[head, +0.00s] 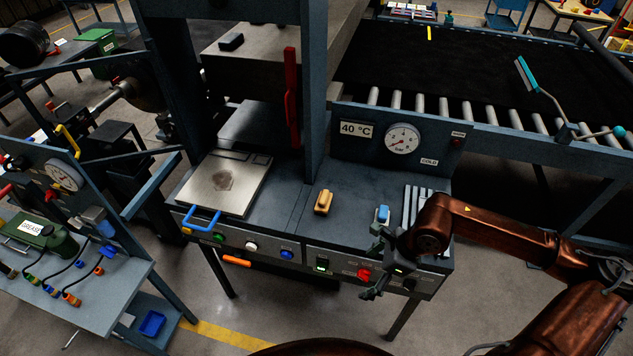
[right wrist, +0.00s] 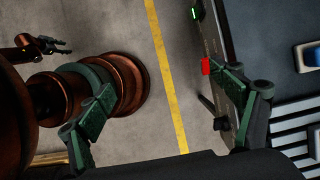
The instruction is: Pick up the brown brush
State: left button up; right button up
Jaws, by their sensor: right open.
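The brown brush (head: 323,202), a small tan-brown block shape, lies on the dark press bench, left of a blue brush-like item (head: 382,213). My right gripper (head: 373,263) is open and empty in front of the bench's front panel, to the right of and nearer than the brown brush, not touching it. In the right wrist view, its two green fingers (right wrist: 160,115) are wide apart with floor between them; the brown brush does not show there. My left gripper (right wrist: 50,45) shows small at the upper left of that view; its jaws are too small to judge.
The front panel has buttons and a red knob (head: 364,273) close to my right gripper. A metal plate (head: 225,183) with a blue handle lies left on the bench. A red upright lever (head: 291,95) stands behind. A grey ribbed piece (head: 416,203) lies at right.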

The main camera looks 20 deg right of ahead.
aim_at(324, 199)
jog(key=i, duration=1.05)
